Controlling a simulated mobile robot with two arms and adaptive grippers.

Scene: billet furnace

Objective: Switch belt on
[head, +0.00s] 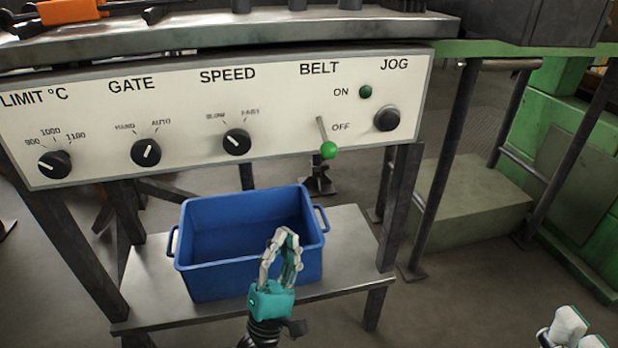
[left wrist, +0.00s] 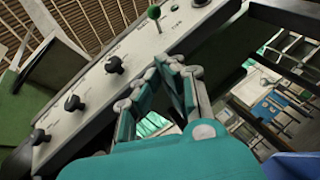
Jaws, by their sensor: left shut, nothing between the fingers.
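The belt lever (head: 330,150) is a thin metal stick with a green ball at its end, below the BELT label on the white control panel (head: 285,128). It points down, with the ball just below the OFF mark. A dark green lamp (head: 365,92) sits beside ON. My left gripper (head: 283,234) is shut and empty, below and left of the lever, in front of the blue bin, and does not touch the lever. My right gripper (head: 577,330) shows only partly at the bottom right.
A black JOG knob (head: 387,118) is close to the lever's right. SPEED (head: 237,142), GATE (head: 146,152) and LIMIT (head: 54,164) knobs are to the left. A blue bin (head: 190,270) stands on a metal shelf (head: 350,250) under the panel. Open floor lies right of the shelf.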

